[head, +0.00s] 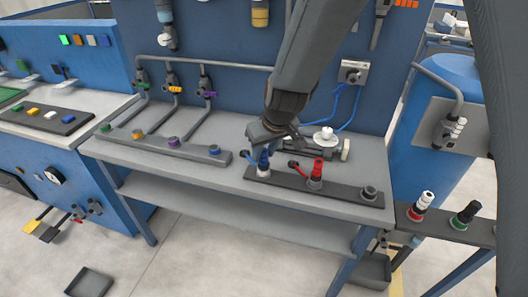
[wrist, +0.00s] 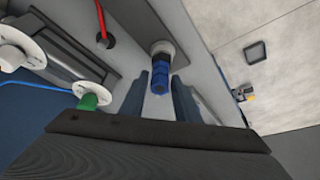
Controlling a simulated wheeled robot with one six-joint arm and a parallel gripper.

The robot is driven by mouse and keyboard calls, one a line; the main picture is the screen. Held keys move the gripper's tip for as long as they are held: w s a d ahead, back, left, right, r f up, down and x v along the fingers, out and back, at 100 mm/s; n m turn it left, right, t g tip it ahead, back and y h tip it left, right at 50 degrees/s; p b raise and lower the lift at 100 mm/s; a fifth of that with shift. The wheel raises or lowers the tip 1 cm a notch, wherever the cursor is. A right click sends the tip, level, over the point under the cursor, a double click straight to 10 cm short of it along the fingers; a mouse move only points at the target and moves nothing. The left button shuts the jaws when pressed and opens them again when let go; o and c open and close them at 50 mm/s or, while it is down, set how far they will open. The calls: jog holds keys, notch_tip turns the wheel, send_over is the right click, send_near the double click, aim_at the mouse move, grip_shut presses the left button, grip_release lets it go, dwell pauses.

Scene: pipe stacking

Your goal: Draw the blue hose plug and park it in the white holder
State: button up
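The blue hose plug (head: 263,160) stands upright in a holder with a whitish collar (head: 263,173), at the left end of a dark strip on the bench. In the wrist view the blue plug (wrist: 160,76) sits in its pale collar (wrist: 162,47). My gripper (head: 267,147) is above and around the plug, with its fingers pointing down. In the wrist view my gripper (wrist: 162,88) has one finger on each side of the plug, with gaps visible between fingers and plug. The gripper looks open.
Behind stands a fitting with a white disc (head: 324,135) and blue hoses. A strip with several coloured sockets (head: 173,142) lies left. White (head: 424,200) and black (head: 468,212) plugs stand right.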

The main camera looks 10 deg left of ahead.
jog(key=shift+o, duration=1.2)
jog(key=shift+v, duration=3.9)
jog(key=s+d+f+m+g+h, duration=0.1)
jog(key=s+d, duration=0.3)
jog(key=d, duration=0.6)
jog(key=s+d+m+h, duration=0.1)
jog(key=s+d+m, duration=0.3)
jog(key=d, duration=0.6)
jog(key=s+d+f+m+g+h, duration=0.1)
jog(key=s+d+m, duration=0.2)
jog(key=d, duration=0.7)
jog(key=s, duration=0.2)
jog(key=shift+s+d+f+g, duration=0.15)
jog(key=shift+s+f+g, duration=0.15)
